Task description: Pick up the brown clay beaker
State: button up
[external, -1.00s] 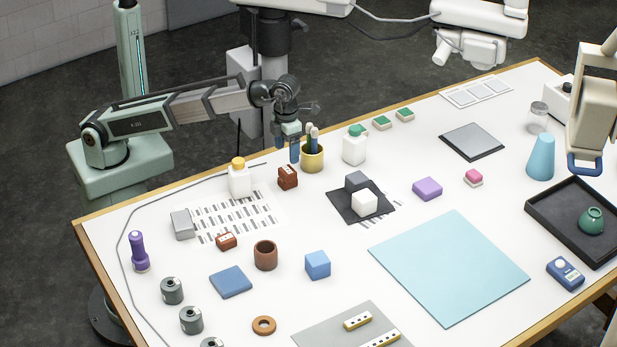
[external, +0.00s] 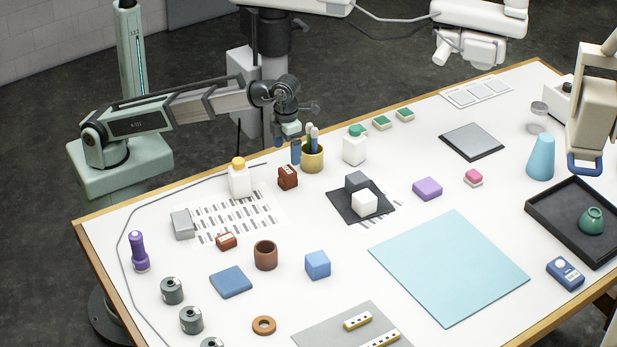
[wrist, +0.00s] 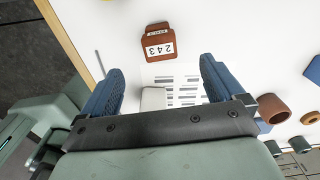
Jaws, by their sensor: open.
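The brown clay beaker (external: 265,255) stands upright on the white table, left of the blue cube in the external view. In the wrist view it appears at the right (wrist: 273,108), outside the jaws. My gripper (external: 294,150) hangs above the table's far edge, near the yellow pen cup, well behind and above the beaker. In the wrist view my gripper (wrist: 160,82) has its two blue fingers wide apart with nothing held between them.
A yellow pen cup (external: 313,158), a reddish-brown block (external: 288,177) and a white bottle with yellow cap (external: 239,181) stand near my gripper. A blue cube (external: 318,265), blue slab (external: 231,282) and small brown block (external: 226,241) surround the beaker, with gaps between.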

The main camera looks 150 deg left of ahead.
jog(key=w+d+m, duration=0.2)
jog(key=w+d, duration=0.5)
jog(key=d, duration=0.4)
jog(key=w+d+m, duration=0.2)
jog(key=w+d, duration=0.5)
jog(key=d, duration=0.3)
jog(key=n+t+y, duration=0.2)
jog(key=n+t, duration=0.1)
jog(key=n, duration=2.6)
send_near(267, 255)
jog(key=s+a+r, duration=0.1)
jog(key=s+a, duration=0.1)
jog(key=s, duration=0.1)
jog(key=x, duration=0.8)
jog(key=shift+d+f, duration=0.1)
jog(key=shift+d, duration=0.15)
jog(key=shift+d+x, duration=0.25)
jog(key=shift+x, duration=1.05)
jog(key=shift+d+x, duration=0.2)
jog(key=shift+x, duration=1.15)
jog(key=shift+f, duration=0.1)
